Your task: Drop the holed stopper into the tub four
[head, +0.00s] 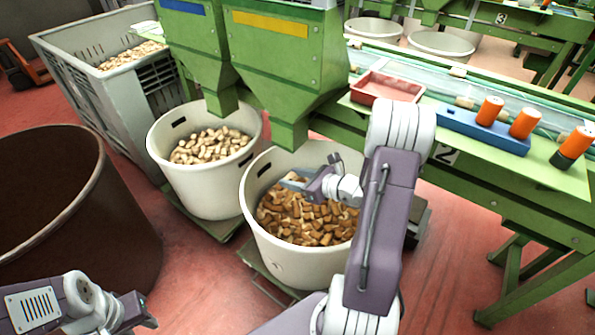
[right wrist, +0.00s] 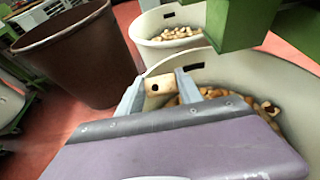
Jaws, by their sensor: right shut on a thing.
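A pale cork stopper with a dark hole in its face (right wrist: 158,85) is held between the fingers of my right gripper (right wrist: 160,88) in the right wrist view. In the head view my right gripper (head: 293,181) is inside the mouth of the right white tub (head: 285,258), above brown corks; the held stopper is hard to make out there. My left gripper (head: 145,312) is at the bottom left, low beside a big brown tub (head: 125,225); its jaw opening is unclear. No tub shows a readable number four.
A second white tub (head: 205,195) with pale corks stands left of the right white tub. A grey crate (head: 100,105) of corks is behind it. Green hoppers (head: 285,75) overhang both tubs. A green bench (head: 490,170) marked 2 bears a red tray (head: 388,88) and orange spools (head: 524,124).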

